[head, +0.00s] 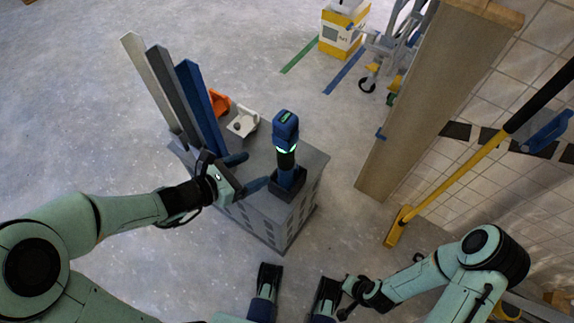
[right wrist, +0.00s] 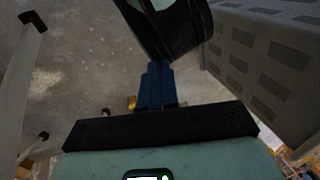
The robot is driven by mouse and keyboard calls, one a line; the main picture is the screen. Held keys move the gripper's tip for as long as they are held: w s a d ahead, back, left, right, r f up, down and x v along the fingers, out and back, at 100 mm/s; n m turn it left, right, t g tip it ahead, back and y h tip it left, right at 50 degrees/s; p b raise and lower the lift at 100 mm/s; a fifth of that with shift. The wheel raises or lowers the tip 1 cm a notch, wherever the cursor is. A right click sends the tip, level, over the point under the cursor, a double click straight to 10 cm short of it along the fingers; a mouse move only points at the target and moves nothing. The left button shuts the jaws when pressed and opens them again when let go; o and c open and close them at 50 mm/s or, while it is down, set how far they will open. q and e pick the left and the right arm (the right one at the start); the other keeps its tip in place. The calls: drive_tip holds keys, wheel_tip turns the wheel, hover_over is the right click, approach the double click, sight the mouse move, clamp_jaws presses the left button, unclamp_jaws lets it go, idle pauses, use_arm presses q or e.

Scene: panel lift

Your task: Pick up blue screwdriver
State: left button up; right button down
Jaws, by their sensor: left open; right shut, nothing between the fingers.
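The blue screwdriver (head: 286,130), a chunky powered tool with a glowing green ring, stands upright in a dark holder (head: 288,180) on a grey perforated box (head: 262,215) in the head view. My left gripper (head: 256,171) is over the box top, just left of the screwdriver. Its dark blue fingers are spread apart and empty, with a gap to the tool. My right gripper (head: 347,301) is low at the front, right of the box and away from the tool. In the right wrist view its blue fingers (right wrist: 158,86) are together with nothing between them.
Tall grey and blue bars (head: 200,105) stand at the box's left edge. An orange part (head: 218,102) and a white part (head: 243,122) sit at its back. A wooden panel (head: 432,100) leans right, near a yellow-handled tool (head: 465,175). Open floor lies left.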

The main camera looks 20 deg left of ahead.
sight(279, 156)
use_arm(q)
drive_tip(key=b+x, duration=0.2)
drive_tip(key=x, duration=0.6)
drive_tip(key=shift+w+r, duration=0.1)
drive_tip(key=shift+w, duration=0.05)
drive_tip(key=b+x, duration=0.1)
drive_tip(key=x, duration=0.1)
drive_tip(key=shift+w+d, duration=0.15)
drive_tip(key=shift+w, duration=0.05)
drive_tip(key=shift+b+x, duration=0.45)
drive_tip(key=shift+x, duration=0.6)
drive_tip(key=shift+w, duration=0.15)
drive_tip(key=c, duration=1.3)
drive_tip(key=shift+r, duration=0.15)
clamp_jaws()
use_arm(e)
drive_tip(key=w+d+f+t+h, duration=0.1)
drive_tip(key=w+d+f, duration=0.2)
drive_tip(key=w+f, duration=0.1)
drive_tip(key=shift+f, duration=0.55)
use_arm(q)
drive_tip(key=shift+r, duration=0.1)
use_arm(e)
drive_tip(key=shift+w, duration=0.1)
